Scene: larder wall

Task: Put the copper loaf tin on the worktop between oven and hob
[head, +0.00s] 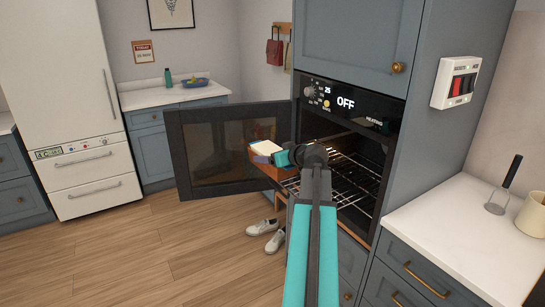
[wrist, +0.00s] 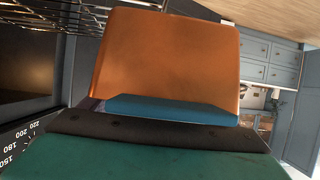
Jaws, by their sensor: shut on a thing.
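The copper loaf tin (wrist: 168,58) fills the middle of the wrist view, close up, an orange-brown wall facing me. My gripper (wrist: 170,108) is shut on it, with a blue finger pad against the wall. The pale worktop (head: 460,225) is at the right. No hob shows.
The oven door (head: 225,150) stands wide open to the left. A slotted utensil (head: 500,195) and a cream pot (head: 533,215) stand on the worktop's right; its left part is clear. White shoes (head: 265,235) lie on the floor below the oven.

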